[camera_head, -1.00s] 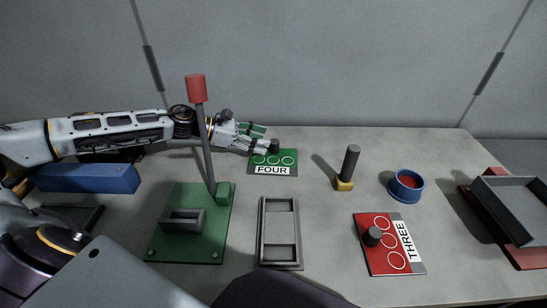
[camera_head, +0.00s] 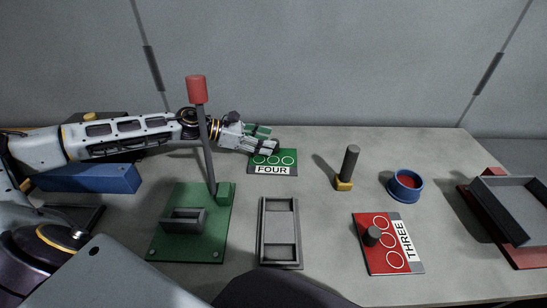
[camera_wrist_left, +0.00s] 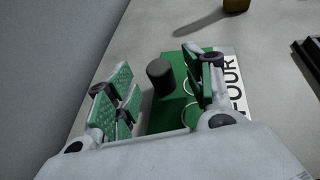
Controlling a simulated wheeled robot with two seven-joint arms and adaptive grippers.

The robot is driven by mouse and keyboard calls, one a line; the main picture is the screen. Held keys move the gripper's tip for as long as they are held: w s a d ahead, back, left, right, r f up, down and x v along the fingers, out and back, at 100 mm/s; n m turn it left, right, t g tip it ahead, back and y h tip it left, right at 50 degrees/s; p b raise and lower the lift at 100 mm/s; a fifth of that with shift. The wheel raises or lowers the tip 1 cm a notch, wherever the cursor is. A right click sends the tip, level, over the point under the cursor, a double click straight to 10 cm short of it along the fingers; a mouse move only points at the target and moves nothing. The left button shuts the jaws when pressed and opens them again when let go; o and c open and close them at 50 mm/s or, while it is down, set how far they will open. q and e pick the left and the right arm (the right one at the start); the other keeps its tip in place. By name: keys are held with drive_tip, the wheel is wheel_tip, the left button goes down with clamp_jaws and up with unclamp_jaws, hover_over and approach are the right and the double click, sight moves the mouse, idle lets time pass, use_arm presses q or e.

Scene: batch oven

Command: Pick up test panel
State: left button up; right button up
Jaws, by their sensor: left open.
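A green panel labelled FOUR (camera_head: 272,169) lies flat at the back middle of the table. It also shows in the left wrist view (camera_wrist_left: 232,58), where its short dark knob (camera_wrist_left: 160,76) stands between my open fingers. My left gripper (camera_head: 269,139) reaches over the panel's back edge from the left. It is open, and its green-padded fingers (camera_wrist_left: 160,88) are on either side of the knob, with no clear contact visible. In the head view the fingers hide the knob. A red panel labelled THREE (camera_head: 382,256) with a dark knob (camera_head: 371,236) lies at front right.
A green base (camera_head: 165,247) with a tall red-topped lever (camera_head: 197,90) stands close by my left arm. A grey tray (camera_head: 264,232), yellow-based post (camera_head: 349,165), blue bowl (camera_head: 405,193), blue block (camera_head: 90,178) and dark bin (camera_head: 515,205) are also around.

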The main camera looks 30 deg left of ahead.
sight(283, 161)
use_arm(q)
drive_tip(key=shift+w+d+f, duration=0.15)
drive_tip(key=shift+w+d, duration=0.15)
drive_tip(key=shift+w+d+f+p, duration=0.3)
drive_tip(key=shift+w+d+p, duration=0.1)
drive_tip(key=shift+d, duration=0.1)
drive_tip(key=shift+x, duration=0.8)
drive_tip(key=shift+f, duration=0.1)
use_arm(e)
drive_tip(key=shift+s+d+f, duration=0.3)
drive_tip(key=shift+s+d, duration=0.2)
drive_tip(key=shift+d, duration=0.1)
drive_tip(key=shift+s+d+f, duration=0.25)
drive_tip(key=shift+s+d, duration=0.2)
drive_tip(key=shift+d, duration=0.1)
drive_tip(key=shift+s, duration=0.3)
use_arm(q)
drive_tip(key=c, duration=0.7)
clamp_jaws()
use_arm(e)
drive_tip(key=shift+s+f, duration=0.1)
drive_tip(key=shift+s, duration=0.1)
drive_tip(key=shift+w, duration=0.1)
